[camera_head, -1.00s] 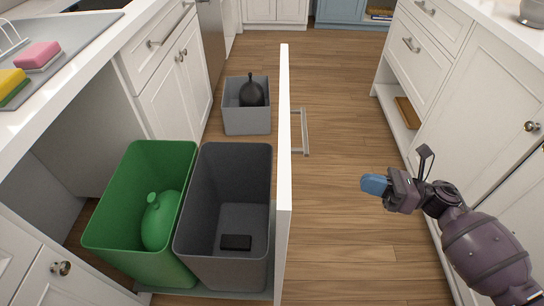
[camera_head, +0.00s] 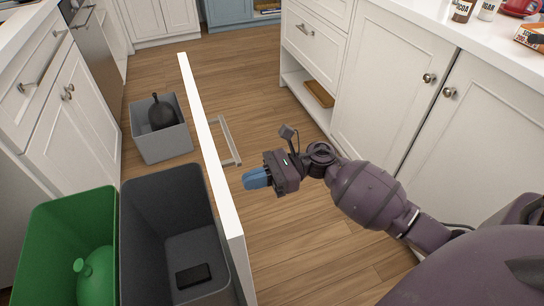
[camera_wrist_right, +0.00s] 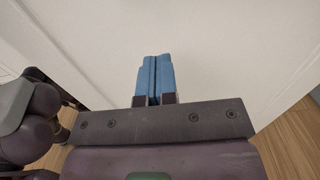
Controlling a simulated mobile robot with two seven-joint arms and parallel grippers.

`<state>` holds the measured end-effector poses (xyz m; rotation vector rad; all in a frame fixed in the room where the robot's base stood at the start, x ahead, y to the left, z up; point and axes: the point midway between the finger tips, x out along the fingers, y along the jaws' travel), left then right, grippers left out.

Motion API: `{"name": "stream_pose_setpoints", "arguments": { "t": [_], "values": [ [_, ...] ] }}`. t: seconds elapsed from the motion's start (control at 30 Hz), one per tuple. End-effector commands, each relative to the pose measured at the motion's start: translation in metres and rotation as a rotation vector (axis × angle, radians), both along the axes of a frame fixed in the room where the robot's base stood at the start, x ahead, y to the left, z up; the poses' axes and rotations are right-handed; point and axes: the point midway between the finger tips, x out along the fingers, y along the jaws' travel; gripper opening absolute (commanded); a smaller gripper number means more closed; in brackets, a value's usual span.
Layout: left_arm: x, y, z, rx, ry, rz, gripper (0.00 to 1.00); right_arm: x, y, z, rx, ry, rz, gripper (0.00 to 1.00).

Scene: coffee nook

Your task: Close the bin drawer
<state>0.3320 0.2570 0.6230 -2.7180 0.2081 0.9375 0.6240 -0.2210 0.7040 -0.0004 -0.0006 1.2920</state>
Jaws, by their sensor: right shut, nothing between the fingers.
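The bin drawer is pulled out, and its white front panel (camera_head: 215,160) stands upright with a bar handle (camera_head: 228,142) on its outer side. Behind the panel, the drawer holds a green bin (camera_head: 45,245) and a dark grey bin (camera_head: 165,195). My right gripper (camera_head: 246,180) is shut and empty, with blue fingers pointing at the outer face of the panel, just right of it in the head view. In the right wrist view the fingers (camera_wrist_right: 154,62) point toward a white panel surface; I cannot tell whether they touch it. My left gripper is not in view.
A light grey box (camera_head: 163,145) with a dark round object stands on the floor beyond the drawer. White cabinets (camera_head: 390,75) line the right side, with a wooden board on a low shelf.

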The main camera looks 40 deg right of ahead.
Motion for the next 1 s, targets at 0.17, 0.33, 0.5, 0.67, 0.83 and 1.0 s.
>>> {"name": "stream_pose_setpoints", "arguments": {
  "t": [0.17,0.33,0.5,0.67,0.83,1.0],
  "values": [
    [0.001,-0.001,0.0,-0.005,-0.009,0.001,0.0,0.007,0.024,-0.001,0.001,0.001,0.0,0.0],
    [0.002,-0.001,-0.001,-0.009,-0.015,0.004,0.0,0.011,0.036,0.0,0.0,0.001,-0.001,0.0],
    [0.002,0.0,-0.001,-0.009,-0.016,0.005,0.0,0.012,0.04,0.0,0.0,0.001,-0.001,0.0],
    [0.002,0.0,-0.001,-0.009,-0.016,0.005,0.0,0.012,0.04,0.0,0.0,0.001,-0.001,0.0],
    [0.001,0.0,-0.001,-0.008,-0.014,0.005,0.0,0.012,0.04,0.0,0.0,0.001,-0.001,0.0],
    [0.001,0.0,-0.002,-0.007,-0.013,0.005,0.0,0.014,0.048,0.0,0.0,0.0,0.001,0.0]
  ]
}}
